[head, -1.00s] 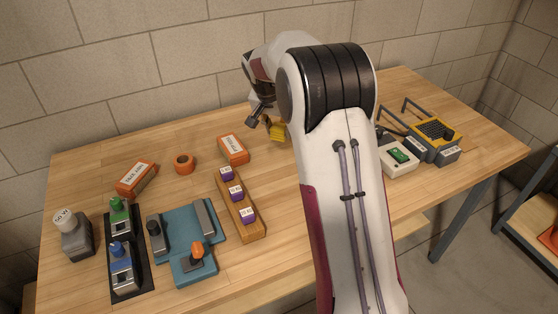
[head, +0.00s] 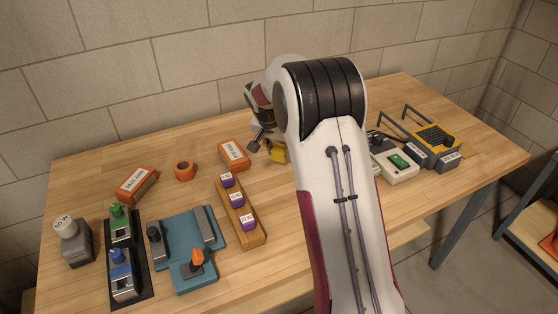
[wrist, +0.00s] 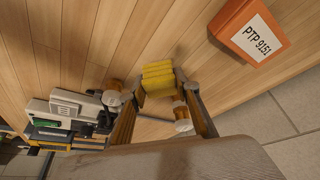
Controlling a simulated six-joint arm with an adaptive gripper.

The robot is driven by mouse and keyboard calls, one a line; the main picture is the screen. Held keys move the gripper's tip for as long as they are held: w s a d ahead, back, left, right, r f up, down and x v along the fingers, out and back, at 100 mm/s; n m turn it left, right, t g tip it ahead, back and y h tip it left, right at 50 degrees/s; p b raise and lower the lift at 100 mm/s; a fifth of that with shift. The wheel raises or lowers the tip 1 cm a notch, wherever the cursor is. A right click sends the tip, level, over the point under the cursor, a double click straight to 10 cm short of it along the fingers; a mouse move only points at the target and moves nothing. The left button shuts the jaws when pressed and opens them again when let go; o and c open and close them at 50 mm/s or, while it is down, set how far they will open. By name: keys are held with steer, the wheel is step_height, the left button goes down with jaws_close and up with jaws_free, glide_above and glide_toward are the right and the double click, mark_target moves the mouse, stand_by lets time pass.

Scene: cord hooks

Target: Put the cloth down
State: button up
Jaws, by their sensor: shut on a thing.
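The yellow cloth (wrist: 158,80) is a small, thick ridged bundle between my fingertips in the wrist view. My gripper (wrist: 160,88) is shut on it. In the head view the cloth (head: 278,153) shows just below my gripper (head: 268,146), over the back middle of the wooden table, right of an orange labelled box (head: 234,155). My arm hides part of the area right of it. I cannot tell whether the cloth touches the tabletop.
A wooden rack (head: 240,212) with purple blocks, an orange ring (head: 185,170) and another orange box (head: 136,184) stand to the left. A white device (head: 396,165) and a yellow-topped unit (head: 436,140) stand to the right. The wall is behind.

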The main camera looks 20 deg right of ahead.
mark_target(279, 161)
steer(key=shift+f, duration=2.15)
steer(key=shift+f, duration=0.15)
steer(key=o, duration=1.1)
steer(key=v, duration=1.2)
steer(key=shift+r, duration=0.25)
